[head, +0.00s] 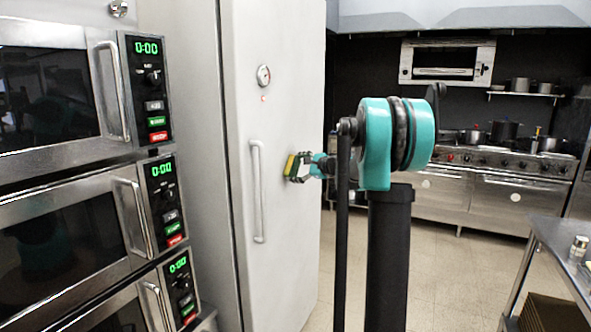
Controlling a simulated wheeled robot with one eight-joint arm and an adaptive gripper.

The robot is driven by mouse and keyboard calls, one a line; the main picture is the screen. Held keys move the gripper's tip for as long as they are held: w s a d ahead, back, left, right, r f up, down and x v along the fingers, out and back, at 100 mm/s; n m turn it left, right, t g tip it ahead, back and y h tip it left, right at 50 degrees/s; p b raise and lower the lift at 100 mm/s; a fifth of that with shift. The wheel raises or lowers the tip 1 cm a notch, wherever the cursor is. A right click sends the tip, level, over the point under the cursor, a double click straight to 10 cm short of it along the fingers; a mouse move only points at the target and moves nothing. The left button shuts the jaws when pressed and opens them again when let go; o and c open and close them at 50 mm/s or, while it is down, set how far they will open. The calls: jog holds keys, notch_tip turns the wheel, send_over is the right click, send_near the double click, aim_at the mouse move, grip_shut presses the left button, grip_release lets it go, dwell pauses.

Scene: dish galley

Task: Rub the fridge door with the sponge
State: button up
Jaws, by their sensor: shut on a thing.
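The fridge door (285,80) is tall and white, with a long vertical handle (257,190), a round dial and a small red light above it. My gripper (296,168) is in front of the door, to the right of the handle. It is shut on a sponge (289,165), small and yellow and green. The sponge is close to the door's surface; I cannot tell whether it touches. My arm hides part of the right side of the scene.
Stacked ovens (70,130) with green displays stand at the left. A stove range (500,190) with pots is at the back right. A metal table (565,250) holding a small jar (579,246) stands at the right. The tiled floor (455,270) between is clear.

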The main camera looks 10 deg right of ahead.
jog(key=shift+s+d, duration=0.9)
jog(key=shift+d, duration=0.3)
jog(key=shift+s+d, duration=0.9)
jog(key=shift+d, duration=0.3)
jog(key=shift+s+d, duration=0.45)
jog(key=shift+d, duration=0.15)
jog(key=shift+s+d, duration=0.4)
jog(key=shift+d, duration=0.2)
